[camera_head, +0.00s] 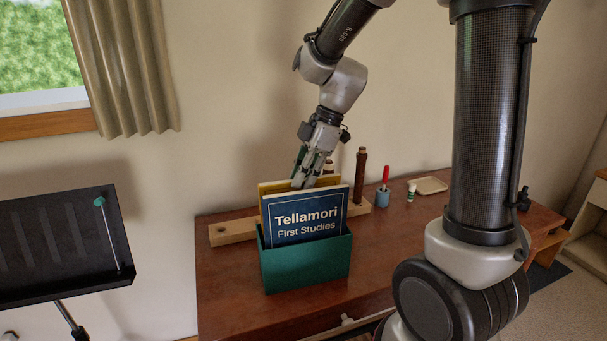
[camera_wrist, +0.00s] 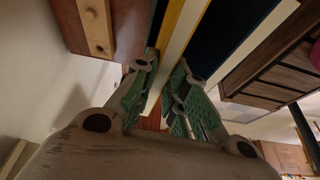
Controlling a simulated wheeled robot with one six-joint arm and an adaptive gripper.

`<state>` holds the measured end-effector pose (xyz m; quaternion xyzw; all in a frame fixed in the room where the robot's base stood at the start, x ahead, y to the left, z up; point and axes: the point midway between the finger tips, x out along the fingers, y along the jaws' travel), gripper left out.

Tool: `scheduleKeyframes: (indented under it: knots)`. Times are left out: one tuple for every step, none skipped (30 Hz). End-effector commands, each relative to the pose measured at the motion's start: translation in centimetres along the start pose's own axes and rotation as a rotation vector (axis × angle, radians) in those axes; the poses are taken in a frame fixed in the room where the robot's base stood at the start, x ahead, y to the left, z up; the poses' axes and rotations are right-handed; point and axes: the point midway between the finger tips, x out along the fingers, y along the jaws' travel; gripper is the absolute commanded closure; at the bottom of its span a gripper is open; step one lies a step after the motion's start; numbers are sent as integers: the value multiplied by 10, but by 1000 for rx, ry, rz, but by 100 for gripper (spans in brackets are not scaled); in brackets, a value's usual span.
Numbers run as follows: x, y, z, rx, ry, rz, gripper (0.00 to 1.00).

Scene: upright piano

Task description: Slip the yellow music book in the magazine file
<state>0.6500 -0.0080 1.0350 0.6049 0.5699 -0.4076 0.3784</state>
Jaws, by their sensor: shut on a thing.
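The green magazine file (camera_head: 305,268) stands on the piano top. A dark blue book titled "Tellamori First Studies" (camera_head: 305,215) stands upright in it at the front. The yellow music book (camera_head: 272,187) shows behind the blue book, with its lower part hidden by that book and the file. My gripper (camera_head: 308,180) is above and behind the blue book, shut on the yellow book. In the wrist view the yellow book (camera_wrist: 172,38) runs between my green-padded fingers (camera_wrist: 165,95), beside the dark blue book (camera_wrist: 225,30). How deep the yellow book sits is hidden.
A wooden block with holes (camera_head: 232,231) lies behind the file, with dark pegs (camera_head: 361,175) near it. A blue cup with a red-handled tool (camera_head: 382,198), a small bottle (camera_head: 411,192) and a tray (camera_head: 430,186) stand to the right. A black music stand (camera_head: 62,245) is at left.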

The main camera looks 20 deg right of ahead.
Motion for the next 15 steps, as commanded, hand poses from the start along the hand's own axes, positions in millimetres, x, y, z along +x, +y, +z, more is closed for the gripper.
scheduleKeyframes:
  knots:
    - [0,0,0,0,0,0,100]
    - [0,0,0,0,0,0,100]
    - [0,0,0,0,0,0,100]
    - [0,0,0,0,0,0,100]
    - [0,0,0,0,0,0,100]
    - [0,0,0,0,0,0,81]
    - [0,0,0,0,0,0,75]
    - [0,0,0,0,0,0,70]
    - [0,0,0,0,0,0,62]
    - [0,0,0,0,0,0,61]
    - [0,0,0,0,0,0,61]
    - [0,0,0,0,0,0,61]
    - [0,0,0,0,0,0,61]
    - [0,0,0,0,0,0,61]
    - [0,0,0,0,0,0,61]
